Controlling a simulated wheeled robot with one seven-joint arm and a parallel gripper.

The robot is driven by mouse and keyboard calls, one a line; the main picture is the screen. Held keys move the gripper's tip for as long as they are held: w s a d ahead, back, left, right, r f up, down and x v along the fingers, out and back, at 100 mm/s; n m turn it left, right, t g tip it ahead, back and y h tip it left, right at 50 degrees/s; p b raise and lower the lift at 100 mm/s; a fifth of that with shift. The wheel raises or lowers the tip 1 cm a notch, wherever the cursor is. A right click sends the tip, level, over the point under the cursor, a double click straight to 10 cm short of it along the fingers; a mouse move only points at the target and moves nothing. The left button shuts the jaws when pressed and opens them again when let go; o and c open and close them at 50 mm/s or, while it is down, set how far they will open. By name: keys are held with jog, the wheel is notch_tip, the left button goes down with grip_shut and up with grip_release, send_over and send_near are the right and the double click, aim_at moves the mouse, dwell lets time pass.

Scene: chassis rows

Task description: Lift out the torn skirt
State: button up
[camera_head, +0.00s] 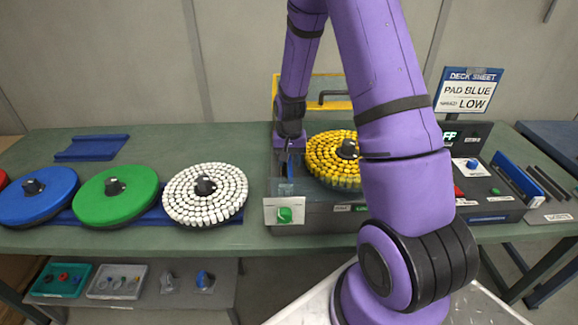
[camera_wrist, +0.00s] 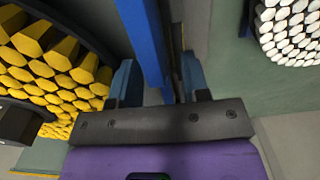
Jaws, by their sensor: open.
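A long blue strip, which looks like the skirt (camera_wrist: 143,38), runs down between my fingers in the wrist view. A tear cannot be made out. My gripper (camera_wrist: 160,80) is open, one blue-grey finger on each side of the strip; I cannot tell whether either touches it. In the head view my gripper (camera_head: 289,148) points down at the left end of the grey machine deck (camera_head: 330,218), left of the round yellow-tufted brush (camera_head: 330,158). My arm hides part of the deck.
White (camera_head: 205,193), green (camera_head: 115,194) and blue (camera_head: 37,196) discs lie on the table to the left. A rack (camera_head: 517,180) at the right holds a blue strip and dark strips. A sign (camera_head: 468,90) reads "PAD BLUE" and "LOW". A blue holder (camera_head: 92,148) lies back left.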

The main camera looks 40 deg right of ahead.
jog(key=shift+f, duration=0.6)
grip_shut()
